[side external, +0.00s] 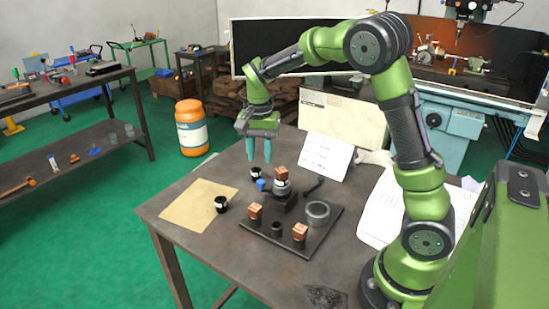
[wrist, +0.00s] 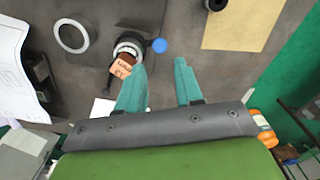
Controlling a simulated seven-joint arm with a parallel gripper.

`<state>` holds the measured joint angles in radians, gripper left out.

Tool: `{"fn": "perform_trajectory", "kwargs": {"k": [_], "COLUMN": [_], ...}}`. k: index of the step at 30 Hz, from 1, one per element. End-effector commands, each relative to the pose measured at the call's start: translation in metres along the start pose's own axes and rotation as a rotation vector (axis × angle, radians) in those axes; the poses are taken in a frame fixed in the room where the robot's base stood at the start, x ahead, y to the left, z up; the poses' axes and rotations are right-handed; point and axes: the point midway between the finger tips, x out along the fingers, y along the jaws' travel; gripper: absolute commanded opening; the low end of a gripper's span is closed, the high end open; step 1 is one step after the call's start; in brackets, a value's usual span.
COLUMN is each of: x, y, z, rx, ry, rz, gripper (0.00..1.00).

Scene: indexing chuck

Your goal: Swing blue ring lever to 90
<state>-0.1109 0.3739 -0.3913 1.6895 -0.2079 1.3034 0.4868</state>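The chuck (side external: 282,189) stands on a dark base plate, a grey and black ring body with a copper cube (side external: 281,173) on top. A blue round knob (side external: 262,185), apparently the end of the blue ring lever, sticks out at the chuck's left; it also shows in the wrist view (wrist: 159,46). Its stem is hard to make out. A black lever (side external: 314,187) sticks out on the chuck's other side. My gripper (side external: 259,158) hangs above the table behind the chuck, its teal fingers apart and empty. In the wrist view, the knob lies beyond the fingertips (wrist: 160,66), not touching them.
The base plate (side external: 252,227) also carries a grey ring (side external: 317,213), copper cubes (side external: 255,211) (side external: 300,232) and a black cup (side external: 276,229). A tan sheet (side external: 196,203) lies flat; a white card (side external: 327,157) stands behind.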

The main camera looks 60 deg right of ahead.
Motion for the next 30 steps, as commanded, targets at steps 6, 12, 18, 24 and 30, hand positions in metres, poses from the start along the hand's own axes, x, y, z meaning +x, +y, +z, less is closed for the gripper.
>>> {"fn": "perform_trajectory", "kwargs": {"k": [6, 12, 18, 24, 30], "x": [-0.053, -0.082, -0.092, -0.092, -0.084], "y": [-0.001, 0.000, 0.000, 0.000, -0.002], "z": [-0.001, -0.001, 0.000, 0.000, -0.004], "rx": [0.001, 0.000, 0.001, 0.001, -0.067], "ry": [0.003, 0.002, 0.001, 0.001, 0.019], "rz": [-0.005, -0.003, 0.000, 0.000, -0.011], "gripper": [0.35, 0.35, 0.35, 0.35, 0.35]}}
